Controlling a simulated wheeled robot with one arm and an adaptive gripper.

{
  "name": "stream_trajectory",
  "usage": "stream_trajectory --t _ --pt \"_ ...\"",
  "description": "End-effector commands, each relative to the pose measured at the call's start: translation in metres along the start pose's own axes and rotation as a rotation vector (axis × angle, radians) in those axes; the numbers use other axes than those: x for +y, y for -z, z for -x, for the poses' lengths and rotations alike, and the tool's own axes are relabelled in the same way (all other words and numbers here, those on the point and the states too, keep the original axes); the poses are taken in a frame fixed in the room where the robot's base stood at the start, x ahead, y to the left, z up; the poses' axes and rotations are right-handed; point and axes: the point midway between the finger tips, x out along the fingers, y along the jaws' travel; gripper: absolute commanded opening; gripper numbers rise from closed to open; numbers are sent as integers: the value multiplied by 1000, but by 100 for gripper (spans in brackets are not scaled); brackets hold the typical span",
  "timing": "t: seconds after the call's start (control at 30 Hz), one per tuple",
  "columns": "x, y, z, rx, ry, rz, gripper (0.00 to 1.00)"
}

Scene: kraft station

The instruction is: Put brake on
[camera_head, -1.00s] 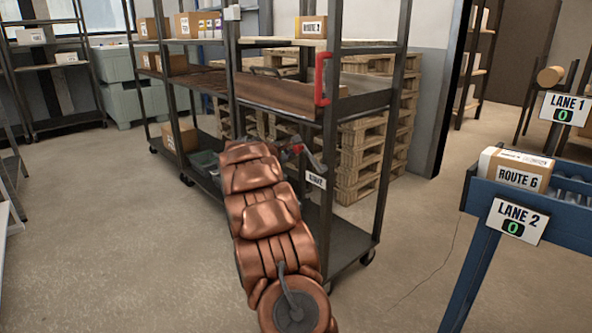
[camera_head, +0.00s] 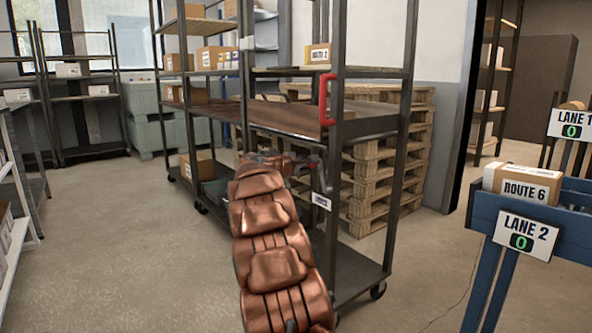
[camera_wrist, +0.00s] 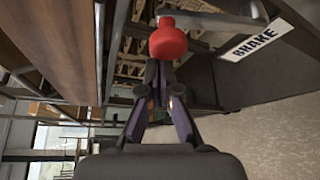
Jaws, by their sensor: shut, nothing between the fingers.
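The brake lever is a grey bar with a red knob (camera_wrist: 168,40) in the wrist view. A white "BRAKE" label (camera_wrist: 257,40) is beside it. The label also shows in the head view, too small to read, on the corner post (camera_head: 321,201) of the dark shelf cart. My gripper (camera_wrist: 160,72) is shut and empty, its fingertips just below the knob in the picture. I cannot tell whether they touch it.
The cart has a red handle (camera_head: 327,99) and a brown middle shelf (camera_head: 290,121). Stacked pallets (camera_head: 385,185) stand behind it. A blue lane stand with a "LANE 2" sign (camera_head: 527,237) and a "ROUTE 6" box (camera_head: 522,184) is at the right. The floor at left is open.

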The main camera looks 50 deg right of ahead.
Motion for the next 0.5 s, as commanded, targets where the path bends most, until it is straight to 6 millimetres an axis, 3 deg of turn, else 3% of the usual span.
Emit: stream_trajectory --t 0.2,0.5 --pt "-2 -22 5 -9 2 -2 0" --pt "-6 -33 11 -10 5 -1 0"
